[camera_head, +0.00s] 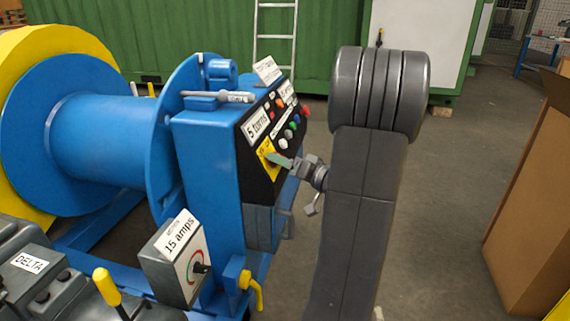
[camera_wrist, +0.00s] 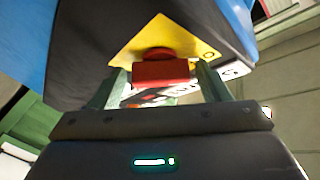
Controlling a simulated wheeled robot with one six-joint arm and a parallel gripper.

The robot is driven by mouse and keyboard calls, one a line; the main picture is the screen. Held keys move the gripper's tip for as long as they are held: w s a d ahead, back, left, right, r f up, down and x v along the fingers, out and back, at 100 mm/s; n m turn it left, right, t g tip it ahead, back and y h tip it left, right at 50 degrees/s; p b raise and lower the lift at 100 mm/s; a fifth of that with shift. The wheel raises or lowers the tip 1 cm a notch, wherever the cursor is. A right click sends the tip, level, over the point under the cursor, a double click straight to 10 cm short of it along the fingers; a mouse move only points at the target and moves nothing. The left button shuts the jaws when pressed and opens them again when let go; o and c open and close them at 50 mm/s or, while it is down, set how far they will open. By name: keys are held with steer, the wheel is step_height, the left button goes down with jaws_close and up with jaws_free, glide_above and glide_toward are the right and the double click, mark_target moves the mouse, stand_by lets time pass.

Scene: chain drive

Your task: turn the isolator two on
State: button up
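A red rotary handle (camera_wrist: 160,73) on a yellow plate (camera_wrist: 184,38) fills the upper middle of the wrist view. I cannot read which isolator it is. In the head view, the yellow plate (camera_head: 264,150) shows on the sloped black panel (camera_head: 256,171) of the blue machine, with the handle hidden by my gripper. My gripper (camera_head: 281,161) is right at this plate, and in the wrist view its two greenish fingers (camera_wrist: 158,88) are apart, one on each side of the handle. Gaps show between fingers and handle.
Several coloured buttons (camera_head: 290,133) and white labels sit on the panel. A grey box labelled 15 amps (camera_head: 173,265), a yellow valve handle (camera_head: 252,287) and a yellow-knobbed lever (camera_head: 106,286) stand lower left. A cardboard box (camera_head: 531,205) is at right; open floor (camera_head: 446,170) lies between.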

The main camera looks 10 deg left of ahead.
steer(key=c, duration=0.6)
steer(key=shift+c, duration=0.2)
steer(key=shift+r+m, duration=0.1)
steer(key=shift+m, duration=0.3)
steer(key=r+m+h+p, duration=0.1)
steer(key=m+h+p, duration=0.2)
steer(key=m+p, duration=0.2)
steer(key=a+m+g+h+p, duration=0.1)
steer(key=m+h+p, duration=0.2)
steer(key=p, duration=0.8)
steer(key=r+m+g+h+p, duration=0.1)
steer(key=m+h+p, duration=0.2)
steer(key=m+p, duration=0.4)
steer(key=shift+a+r+m+p, duration=0.15)
steer(key=shift+r+m+p, duration=0.2)
steer(key=shift+p, duration=0.1)
steer(key=shift+f+m+h+p, duration=0.1)
steer(key=shift+m+h+p, duration=0.2)
steer(key=shift+p, duration=0.55)
steer(key=shift+f+g, duration=0.1)
steer(key=shift+g, duration=0.2)
